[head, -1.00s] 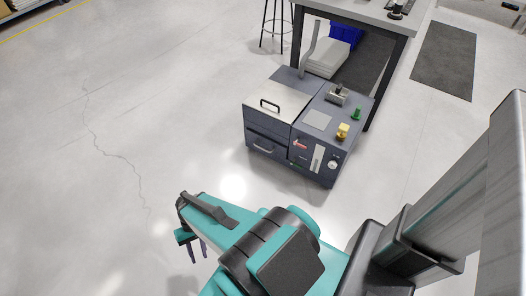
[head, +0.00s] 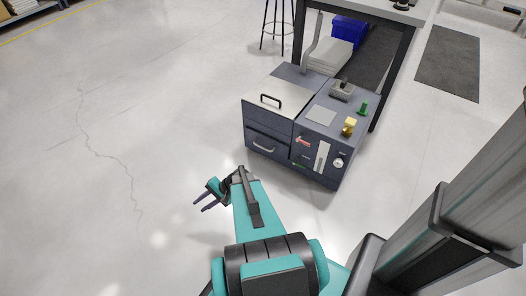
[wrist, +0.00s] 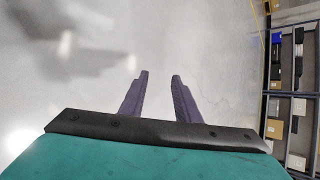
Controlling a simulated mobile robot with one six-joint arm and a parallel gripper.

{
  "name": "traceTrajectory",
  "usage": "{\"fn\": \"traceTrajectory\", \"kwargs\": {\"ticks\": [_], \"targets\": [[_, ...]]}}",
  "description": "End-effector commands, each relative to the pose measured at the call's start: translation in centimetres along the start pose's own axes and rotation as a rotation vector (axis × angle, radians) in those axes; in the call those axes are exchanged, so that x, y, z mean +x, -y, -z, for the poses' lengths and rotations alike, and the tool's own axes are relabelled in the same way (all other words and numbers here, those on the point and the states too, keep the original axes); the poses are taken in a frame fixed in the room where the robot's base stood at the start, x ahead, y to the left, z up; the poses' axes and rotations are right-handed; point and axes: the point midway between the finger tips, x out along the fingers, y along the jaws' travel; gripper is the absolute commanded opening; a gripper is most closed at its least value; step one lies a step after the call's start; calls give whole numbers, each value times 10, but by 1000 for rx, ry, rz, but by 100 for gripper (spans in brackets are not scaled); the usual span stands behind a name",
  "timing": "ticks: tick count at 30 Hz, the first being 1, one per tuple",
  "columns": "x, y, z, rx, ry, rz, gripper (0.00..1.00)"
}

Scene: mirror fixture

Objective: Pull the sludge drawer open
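The dark grey machine (head: 322,158) stands on the floor in the head view. Its left front has a drawer (head: 268,141) with a silver bar handle (head: 263,149), and the drawer looks shut. My gripper (head: 201,203) is in front and to the left of the machine, above bare floor, apart from the handle, with its fingers pointing left. In the wrist view the two fingers (wrist: 159,75) are spread with nothing between them. The machine is not in the wrist view.
A lid with a black handle (head: 270,100) tops the machine's left part. A yellow knob (head: 349,127) and green knob (head: 363,107) stand on its right part. A workbench (head: 402,12) is behind. Floor to the left is clear. Shelving (wrist: 295,90) shows in the wrist view.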

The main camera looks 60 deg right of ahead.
Motion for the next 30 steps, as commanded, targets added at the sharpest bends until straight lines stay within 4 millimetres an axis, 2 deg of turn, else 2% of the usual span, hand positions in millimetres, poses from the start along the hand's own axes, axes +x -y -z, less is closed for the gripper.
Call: {"fn": "traceTrajectory", "kwargs": {"ticks": [1, 8, 14, 18, 24, 30], "targets": [[-3, -5, 25, 33, -29, 45, 29], [-43, -12, 106, 164, -150, 243, 29], [-91, -29, 175, 270, -262, 417, 29], [-132, -48, 221, 338, -342, 539, 29], [-197, -86, 279, 429, -460, 711, 29], [-253, -119, 314, 490, -549, 841, 29]]}}
